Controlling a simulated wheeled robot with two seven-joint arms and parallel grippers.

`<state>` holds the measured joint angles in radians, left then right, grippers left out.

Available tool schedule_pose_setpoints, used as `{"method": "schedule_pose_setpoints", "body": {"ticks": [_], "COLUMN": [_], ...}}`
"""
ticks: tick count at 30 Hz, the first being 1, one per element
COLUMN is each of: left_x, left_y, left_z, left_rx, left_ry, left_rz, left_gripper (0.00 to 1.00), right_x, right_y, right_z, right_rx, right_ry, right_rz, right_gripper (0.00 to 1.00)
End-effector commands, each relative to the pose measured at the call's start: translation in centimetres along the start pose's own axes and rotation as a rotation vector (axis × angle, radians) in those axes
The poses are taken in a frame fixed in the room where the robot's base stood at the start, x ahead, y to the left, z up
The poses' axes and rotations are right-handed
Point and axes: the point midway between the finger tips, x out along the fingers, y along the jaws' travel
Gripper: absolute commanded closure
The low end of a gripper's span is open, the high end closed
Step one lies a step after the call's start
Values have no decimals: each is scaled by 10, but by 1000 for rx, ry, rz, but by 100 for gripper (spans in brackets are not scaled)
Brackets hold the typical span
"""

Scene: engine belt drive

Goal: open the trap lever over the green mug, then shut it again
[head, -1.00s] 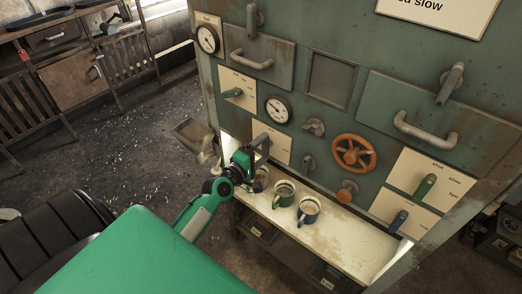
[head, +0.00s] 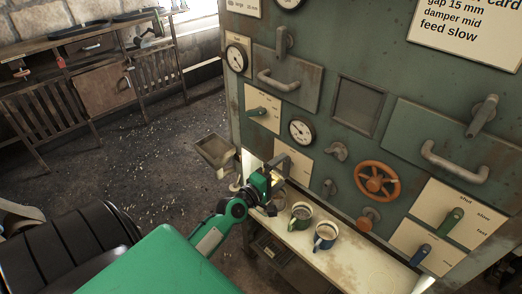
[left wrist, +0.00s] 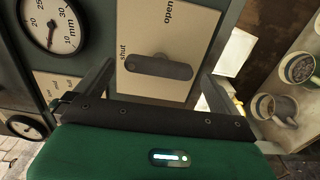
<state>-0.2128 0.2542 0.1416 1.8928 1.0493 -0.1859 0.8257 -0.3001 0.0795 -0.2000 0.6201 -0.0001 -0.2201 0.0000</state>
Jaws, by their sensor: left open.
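The green mug (head: 301,213) stands on the pale shelf at the foot of the green machine panel. A grey lever (left wrist: 158,66) on a cream plate marked "shut" and "open" fills the middle of the left wrist view. One end of it lies beside "shut". My left gripper (head: 269,187) is in front of this plate, left of the green mug and above shelf height. In the left wrist view its two fingers (left wrist: 158,78) are apart, on either side of the lever, and hold nothing. Whether they touch the lever, I cannot tell. My right gripper is out of view.
A blue mug (head: 325,236) stands right of the green one; another mug is partly hidden behind my left gripper. An orange handwheel (head: 376,181), an orange knob (head: 367,219) and a green lever (head: 452,221) are on the panel. A metal tray (head: 215,150) juts out at left.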

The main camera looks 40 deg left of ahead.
Motion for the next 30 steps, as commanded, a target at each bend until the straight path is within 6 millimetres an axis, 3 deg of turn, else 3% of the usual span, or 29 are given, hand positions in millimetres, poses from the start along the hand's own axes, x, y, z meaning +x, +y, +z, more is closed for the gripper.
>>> {"method": "schedule_pose_setpoints", "body": {"ticks": [18,24,30], "left_x": [-102,-119,-124], "left_y": [-4,-2,0], "left_z": [0,-1,-1], "left_rx": [1,0,-1], "left_ry": [1,1,1], "left_rz": [-1,0,1], "left_gripper": [0,0,0], "right_x": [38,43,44], "right_y": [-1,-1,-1], "right_z": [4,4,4], "right_rx": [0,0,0], "right_ry": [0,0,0], "right_rz": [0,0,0], "right_gripper": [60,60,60]}}
